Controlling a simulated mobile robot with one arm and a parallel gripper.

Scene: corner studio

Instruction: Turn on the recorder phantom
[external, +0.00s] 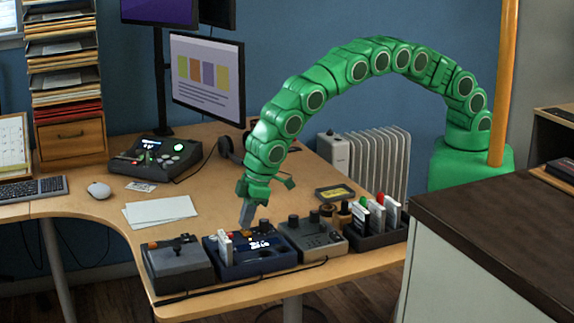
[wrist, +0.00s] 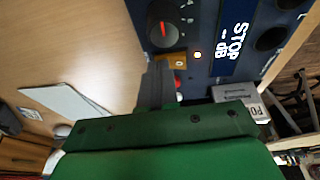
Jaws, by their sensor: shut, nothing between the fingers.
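The recorder appears to be the dark blue box (external: 270,262) at the desk's front edge. Its lit display (external: 262,244) reads "STOP" and "dB" in the wrist view (wrist: 232,40). Beside the display are a black knob (wrist: 162,30) with a red mark, a small orange plate (wrist: 179,62) and a small glowing light (wrist: 197,55). I cannot read any phantom label. My gripper (external: 246,222) is shut and empty, pointing down over the back of the box. In the wrist view its dark fingers (wrist: 157,72) are next to the orange plate; contact cannot be told. They may hide part of the panel.
A grey box with a lever (external: 178,262) stands left of the recorder. A beige box with knobs (external: 312,238) and a dark rack of cards (external: 372,236) stand right. A white block (external: 225,248) stands at the recorder's left end. Papers (external: 160,211) lie behind; the desk there is mostly clear.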

